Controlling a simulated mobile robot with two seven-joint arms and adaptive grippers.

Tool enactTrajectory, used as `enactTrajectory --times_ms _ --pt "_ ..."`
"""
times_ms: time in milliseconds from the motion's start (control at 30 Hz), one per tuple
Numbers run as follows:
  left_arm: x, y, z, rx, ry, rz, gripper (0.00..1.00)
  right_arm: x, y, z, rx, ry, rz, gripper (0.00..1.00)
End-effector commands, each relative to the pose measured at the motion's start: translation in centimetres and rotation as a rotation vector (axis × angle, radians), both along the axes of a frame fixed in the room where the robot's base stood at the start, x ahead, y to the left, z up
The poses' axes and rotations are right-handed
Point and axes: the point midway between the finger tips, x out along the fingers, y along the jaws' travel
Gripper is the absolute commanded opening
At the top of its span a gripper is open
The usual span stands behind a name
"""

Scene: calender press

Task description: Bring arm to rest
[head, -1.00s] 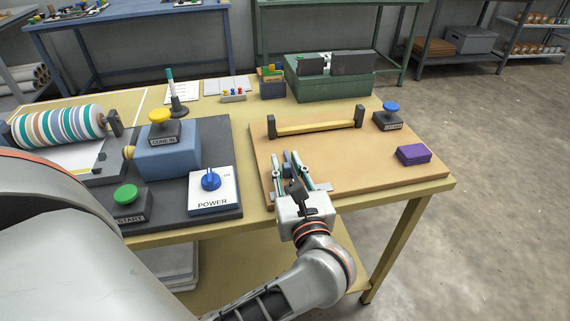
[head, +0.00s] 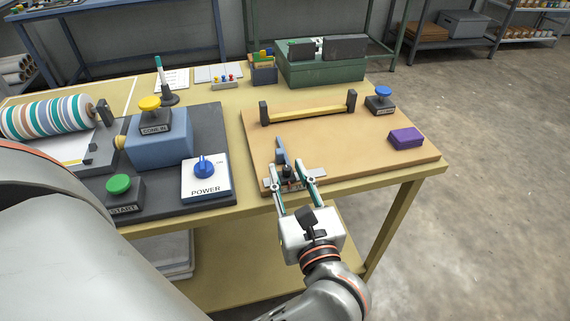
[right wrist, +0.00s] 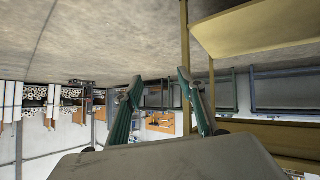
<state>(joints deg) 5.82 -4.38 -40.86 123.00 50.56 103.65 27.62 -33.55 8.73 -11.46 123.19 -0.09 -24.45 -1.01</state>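My left gripper (head: 294,177) is at the front edge of the tan board (head: 350,160) in the head view. Its two teal fingers are spread apart and nothing is held between them. A small device with an upright blue-grey lever (head: 281,152) stands just beyond the fingertips; its base is partly hidden between the fingers. I cannot tell whether the fingers touch it. My right gripper (right wrist: 158,82) shows only in the right wrist view, with its fingers apart and empty, away from the work surface.
Left of the board are a POWER knob (head: 204,167), a green START button (head: 119,184) and a yellow button (head: 149,103). On the board are a yellow bar (head: 308,108), a blue button (head: 383,92) and a purple block (head: 406,138). Open floor lies at right.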

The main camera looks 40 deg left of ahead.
Motion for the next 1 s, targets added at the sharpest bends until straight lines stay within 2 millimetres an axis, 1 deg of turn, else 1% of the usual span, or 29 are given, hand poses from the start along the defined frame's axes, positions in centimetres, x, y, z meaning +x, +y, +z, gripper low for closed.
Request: enactTrajectory --times_ms 533,667,767,833,933,1000 --pt "-0.1 -0.1 0.0 0.003 0.001 0.000 0.29 0.0 0.0 0.1 -0.001 -0.001 0.000 0.40" --pt "-0.2 0.2 1.1 0.075 0.008 0.000 0.29 0.3 0.0 0.6 0.000 -0.011 0.000 0.40" --pt "-0.4 0.6 3.3 0.231 0.027 0.000 0.29 0.8 0.0 1.5 0.002 -0.023 -0.001 0.40" --pt "-0.6 0.5 5.3 0.395 0.052 -0.001 0.29 1.0 0.0 2.1 0.004 -0.031 -0.002 0.40" --pt "-0.8 -0.6 8.0 0.685 0.114 -0.009 0.29 1.3 0.0 2.9 0.008 -0.039 -0.004 0.40" --pt "-0.8 -2.0 9.3 0.905 0.169 -0.019 0.29 1.3 0.0 3.3 0.011 -0.039 -0.005 0.40"
